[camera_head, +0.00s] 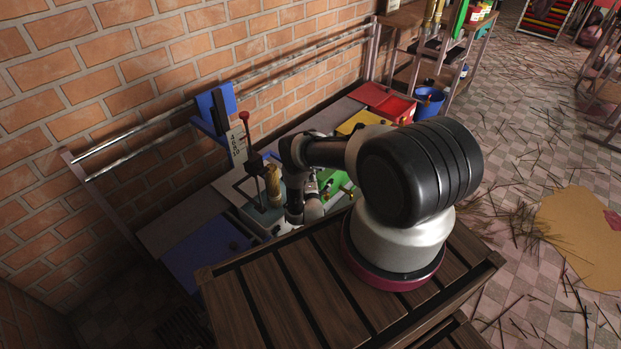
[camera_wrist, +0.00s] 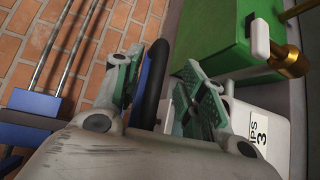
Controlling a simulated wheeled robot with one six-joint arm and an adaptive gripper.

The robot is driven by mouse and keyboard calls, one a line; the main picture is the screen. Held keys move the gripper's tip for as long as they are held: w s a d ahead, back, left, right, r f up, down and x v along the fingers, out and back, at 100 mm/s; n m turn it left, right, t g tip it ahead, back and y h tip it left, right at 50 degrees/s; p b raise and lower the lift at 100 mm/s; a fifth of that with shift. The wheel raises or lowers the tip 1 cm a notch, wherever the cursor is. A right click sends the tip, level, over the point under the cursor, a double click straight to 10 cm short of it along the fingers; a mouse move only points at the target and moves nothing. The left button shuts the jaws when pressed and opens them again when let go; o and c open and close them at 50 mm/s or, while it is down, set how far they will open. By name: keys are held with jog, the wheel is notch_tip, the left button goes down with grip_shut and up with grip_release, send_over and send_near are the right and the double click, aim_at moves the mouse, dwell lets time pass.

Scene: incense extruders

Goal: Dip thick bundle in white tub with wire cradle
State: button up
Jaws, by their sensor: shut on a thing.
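My gripper (camera_wrist: 168,88) has its two pale green-padded fingers on either side of a dark, curved bar (camera_wrist: 152,85) in the wrist view, and is shut on it. I cannot tell what the bar belongs to. A white tub-like box (camera_wrist: 288,136) with a label reading "3" lies behind the right finger, partly hidden. In the head view my gripper (camera_head: 303,200) is low over the bench, largely hidden by my arm. A tan, thick upright piece (camera_head: 272,182), perhaps the bundle, stands just left of it. I cannot make out a wire cradle.
A green box with a brass fitting (camera_wrist: 292,60) is close on the right. A slatted wooden top (camera_head: 285,290) is in front.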

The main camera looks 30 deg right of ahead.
jog(key=shift+s, duration=0.1)
jog(key=v, duration=1.1)
jog(key=shift+s+a+r, duration=0.15)
jog(key=shift+s, duration=0.2)
jog(key=shift+w, duration=0.1)
dwell(3.2)
